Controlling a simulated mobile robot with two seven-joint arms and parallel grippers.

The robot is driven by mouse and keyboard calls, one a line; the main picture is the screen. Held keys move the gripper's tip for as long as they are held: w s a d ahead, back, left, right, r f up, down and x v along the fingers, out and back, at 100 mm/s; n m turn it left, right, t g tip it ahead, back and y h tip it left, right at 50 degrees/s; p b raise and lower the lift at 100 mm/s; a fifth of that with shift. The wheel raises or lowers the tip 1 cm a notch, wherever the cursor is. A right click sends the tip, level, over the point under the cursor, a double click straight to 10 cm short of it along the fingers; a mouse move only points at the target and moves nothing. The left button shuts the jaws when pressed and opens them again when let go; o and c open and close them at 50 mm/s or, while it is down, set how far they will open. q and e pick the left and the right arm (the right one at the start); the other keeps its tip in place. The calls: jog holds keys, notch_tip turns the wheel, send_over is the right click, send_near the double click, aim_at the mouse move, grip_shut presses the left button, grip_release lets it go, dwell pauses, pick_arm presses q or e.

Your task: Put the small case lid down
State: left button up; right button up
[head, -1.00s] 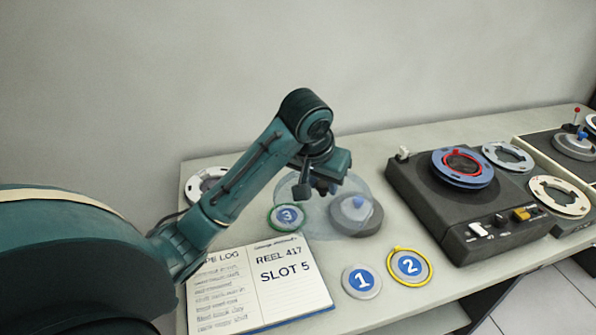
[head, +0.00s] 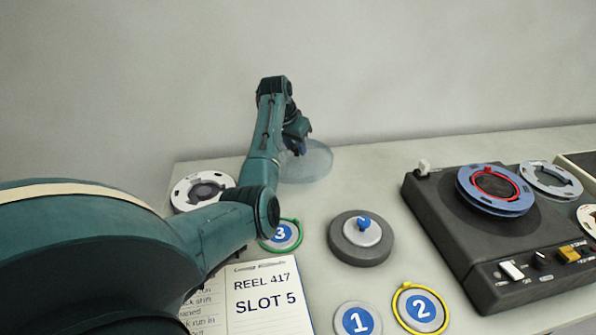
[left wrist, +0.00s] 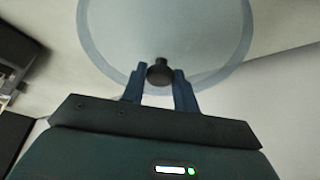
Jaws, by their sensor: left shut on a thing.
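The small case lid (head: 312,162) is a clear, round, bluish disc at the back of the table, close to the wall. I cannot tell whether the lid touches the table. The grey round case base (head: 361,252) with a blue-knobbed hub stands uncovered nearer the front. My right gripper is not in view.
A white reel (head: 203,190) lies at the back left. Discs marked 3 (head: 282,236), 1 (head: 357,321) and 2 (head: 421,308) lie around the grey base. An open log book (head: 262,300) is at the front. A tape deck (head: 470,240) stands at the right.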

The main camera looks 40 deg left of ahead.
aim_at(293, 158)
pick_arm(q)
notch_tip(293, 158, down, 7)
jog(key=shift+r, duration=0.2)
dwell(0.3)
jog(key=shift+f, duration=0.2)
jog(key=o, duration=1)
jog(key=shift+s+r, duration=0.15)
jog(key=shift+r, duration=0.45)
jog(key=v, duration=1.1)
jog(key=shift+s+r+p, duration=0.1)
jog(key=shift+p, duration=0.3)
